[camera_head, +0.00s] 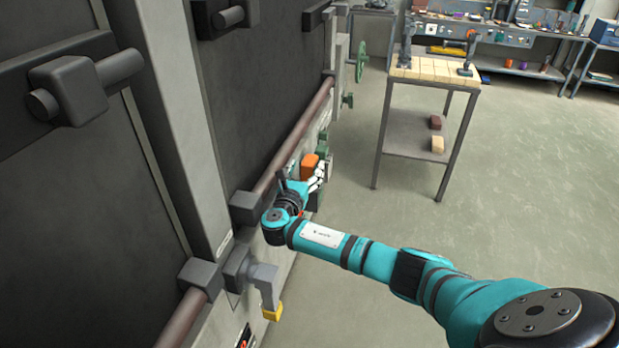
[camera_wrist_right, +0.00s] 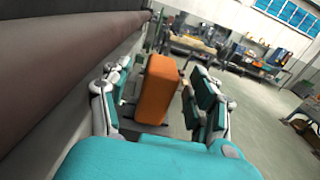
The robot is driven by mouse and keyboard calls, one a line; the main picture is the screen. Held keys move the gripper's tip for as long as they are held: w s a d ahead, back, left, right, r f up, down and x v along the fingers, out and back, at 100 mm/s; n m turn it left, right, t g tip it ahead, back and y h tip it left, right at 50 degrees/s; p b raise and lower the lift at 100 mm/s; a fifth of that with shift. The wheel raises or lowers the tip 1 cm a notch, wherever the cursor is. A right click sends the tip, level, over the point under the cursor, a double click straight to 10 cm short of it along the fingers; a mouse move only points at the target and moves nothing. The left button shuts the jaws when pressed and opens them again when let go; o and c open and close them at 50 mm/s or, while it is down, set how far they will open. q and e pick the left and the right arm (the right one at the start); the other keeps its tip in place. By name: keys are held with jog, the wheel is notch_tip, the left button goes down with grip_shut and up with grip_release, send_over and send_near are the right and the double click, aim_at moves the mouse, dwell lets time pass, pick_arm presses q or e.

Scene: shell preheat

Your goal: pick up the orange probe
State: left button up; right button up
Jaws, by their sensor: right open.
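The orange probe (camera_head: 309,167) is a block-like orange body beside the wall at the end of my right arm. It shows large in the right wrist view (camera_wrist_right: 158,90), upright between the two fingers. My right gripper (camera_head: 318,179) is open, with one finger on each side of the probe. In the right wrist view the gripper (camera_wrist_right: 160,100) shows a gap between the probe and the right finger; the left finger is closer. My left gripper is not in view.
A dark pipe (camera_head: 296,142) runs along the wall close to my right gripper. A yellow-tipped valve (camera_head: 272,313) sticks out below. A small table (camera_head: 440,84) with a tiled top stands to the right. The floor (camera_head: 530,160) is clear.

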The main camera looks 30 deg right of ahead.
aim_at(310, 160)
jog(key=x, duration=0.1)
jog(key=b+x, duration=0.1)
jog(key=shift+w+d+f+b, duration=0.15)
jog(key=shift+d+f+b, duration=0.1)
jog(key=shift+d+b, duration=0.15)
jog(key=shift+w+d+r, duration=0.15)
jog(key=shift+w+d, duration=0.1)
jog(key=shift+r, duration=0.1)
jog(key=shift+a, duration=0.1)
jog(key=c, duration=0.3)
grip_shut()
